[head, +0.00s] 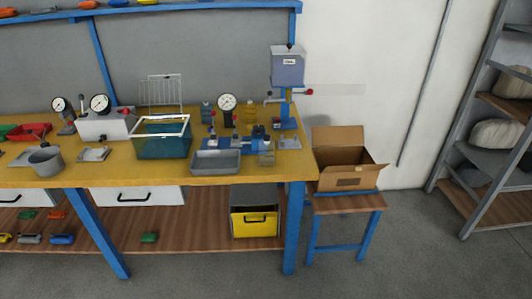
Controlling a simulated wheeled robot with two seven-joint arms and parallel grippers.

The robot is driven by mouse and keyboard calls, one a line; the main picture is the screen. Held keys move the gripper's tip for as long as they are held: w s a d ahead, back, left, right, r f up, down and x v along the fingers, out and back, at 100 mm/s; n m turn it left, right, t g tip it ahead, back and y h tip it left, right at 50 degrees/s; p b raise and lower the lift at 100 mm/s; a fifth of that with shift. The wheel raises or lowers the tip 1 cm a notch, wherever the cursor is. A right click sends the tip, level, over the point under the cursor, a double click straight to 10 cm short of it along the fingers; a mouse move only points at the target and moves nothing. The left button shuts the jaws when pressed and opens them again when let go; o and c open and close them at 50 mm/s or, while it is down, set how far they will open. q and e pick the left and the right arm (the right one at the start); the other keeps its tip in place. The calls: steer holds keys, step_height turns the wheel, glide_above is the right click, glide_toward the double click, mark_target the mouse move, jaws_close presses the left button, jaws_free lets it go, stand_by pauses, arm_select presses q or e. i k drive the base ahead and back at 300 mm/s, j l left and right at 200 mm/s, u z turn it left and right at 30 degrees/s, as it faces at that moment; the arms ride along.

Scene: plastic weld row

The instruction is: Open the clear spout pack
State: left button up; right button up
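I cannot make out for certain a clear spout pack. A small clear-looking container (266,157) stands at the front right of the yellow workbench (100,180), next to a grey metal tray (215,168). A yellowish, bottle-like item (250,115) stands farther back, beside a round dial gauge (227,103). Both are too small to tell whether they have a spout or a cap. Neither of my grippers is in view.
A blue-tinted clear tank (162,138) and a grey pot (46,161) stand on the bench. A blue press (287,70) rises at its right end. An open cardboard box (341,182) sits on a low stool to the right. The floor in front is clear.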

mark_target(266, 149)
steer(key=i+l+u, duration=0.25)
steer(key=u, duration=0.25)
steer(key=i+l+u, duration=0.2)
steer(key=l+u, duration=0.3)
